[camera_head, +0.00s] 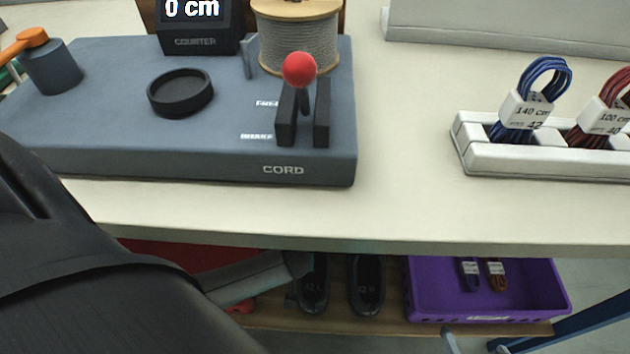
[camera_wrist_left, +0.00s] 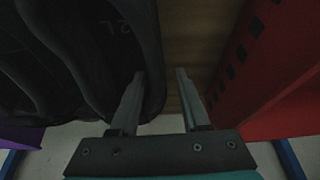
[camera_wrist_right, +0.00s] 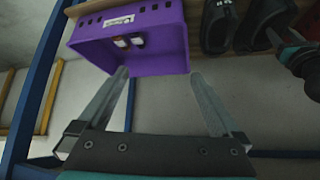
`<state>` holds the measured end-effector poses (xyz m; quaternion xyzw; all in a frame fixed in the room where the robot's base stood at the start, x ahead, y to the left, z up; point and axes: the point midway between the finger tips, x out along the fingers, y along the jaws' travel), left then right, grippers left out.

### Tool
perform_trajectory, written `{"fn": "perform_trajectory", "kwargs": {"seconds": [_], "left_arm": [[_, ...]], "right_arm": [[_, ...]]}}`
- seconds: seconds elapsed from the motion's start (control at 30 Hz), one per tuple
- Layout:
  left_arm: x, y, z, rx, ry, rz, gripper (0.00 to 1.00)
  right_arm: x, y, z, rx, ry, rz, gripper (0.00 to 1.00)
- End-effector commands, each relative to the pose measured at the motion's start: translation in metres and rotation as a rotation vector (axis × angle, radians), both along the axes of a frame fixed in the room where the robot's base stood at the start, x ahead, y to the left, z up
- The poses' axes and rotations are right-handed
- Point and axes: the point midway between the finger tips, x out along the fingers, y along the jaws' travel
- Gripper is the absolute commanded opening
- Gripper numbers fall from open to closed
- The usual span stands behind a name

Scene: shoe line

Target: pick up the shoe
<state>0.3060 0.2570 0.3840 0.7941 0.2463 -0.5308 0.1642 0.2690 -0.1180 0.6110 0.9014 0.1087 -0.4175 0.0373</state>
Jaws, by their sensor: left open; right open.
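Two black shoes stand side by side on the low wooden shelf. The left shoe (camera_head: 314,292) and the right shoe (camera_head: 367,287) show below the table edge in the head view. My left gripper (camera_wrist_left: 160,74) is open at the left shoe (camera_wrist_left: 95,60). In the left wrist view one finger overlaps the shoe's opening and the other is outside its side wall; I cannot tell whether either touches. My right gripper (camera_wrist_right: 160,75) is open and empty, in front of the shelf. In the head view only the tips of the right gripper (camera_head: 473,340) show, at the bottom edge.
A purple crate (camera_head: 412,300) with small cord bundles is right of the shoes. A red crate (camera_wrist_left: 262,65) is close on the shoes' other side. The tabletop (camera_head: 410,200) overhangs the shelf, with a cord machine (camera_head: 215,165) and a white cord rack (camera_head: 545,158) on it.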

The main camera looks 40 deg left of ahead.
Motion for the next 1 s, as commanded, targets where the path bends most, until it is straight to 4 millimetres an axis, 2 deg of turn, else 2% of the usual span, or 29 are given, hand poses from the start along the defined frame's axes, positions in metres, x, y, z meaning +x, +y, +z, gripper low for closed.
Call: {"fn": "perform_trajectory", "kwargs": {"seconds": [0.3,0.7,1.0], "left_arm": [[0.004,0.003,-0.011,0.000,0.000,0.001,0.46],[0.004,0.003,-0.012,0.000,0.000,0.001,0.45],[0.004,0.003,-0.012,0.000,-0.001,0.001,0.12]], "right_arm": [[0.013,0.020,-0.001,0.070,-0.140,0.023,1.00],[0.015,0.023,0.001,0.083,-0.169,0.026,1.00],[0.015,0.023,0.000,0.083,-0.168,0.026,1.00]]}}
